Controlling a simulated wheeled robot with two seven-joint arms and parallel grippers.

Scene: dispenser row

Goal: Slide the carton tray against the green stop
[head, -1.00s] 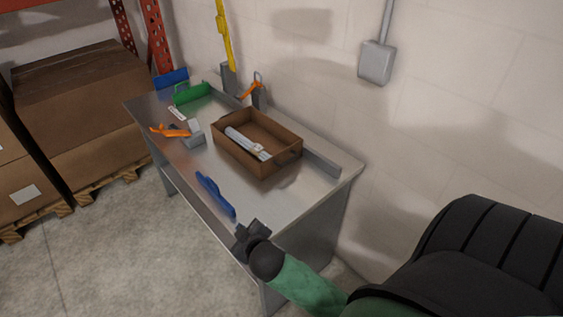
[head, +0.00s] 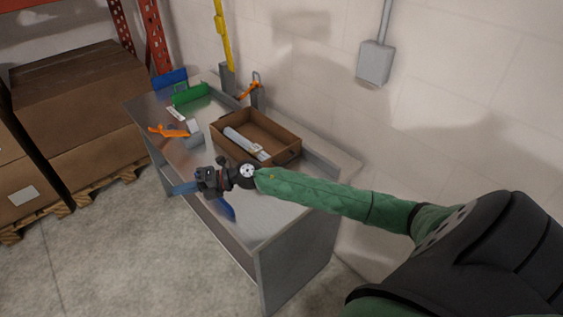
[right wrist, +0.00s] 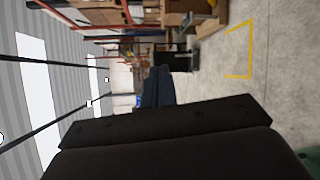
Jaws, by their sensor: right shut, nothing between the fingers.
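The brown carton tray (head: 285,155) stands on the right part of the metal bench in the head view, with a pale tube-like item lying inside. The green stop (head: 190,95) is at the bench's far left end, with a clear gap between it and the tray. My right gripper (head: 176,189) is shut and empty over the bench's front edge. The fingers also show in the right wrist view (right wrist: 156,88). My left gripper is not in view.
An orange-handled tool (head: 170,131) and a grey block (head: 193,126) lie left of the tray. An orange clamp (head: 250,90) stands behind, by the wall. Large cartons stand on pallets at left.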

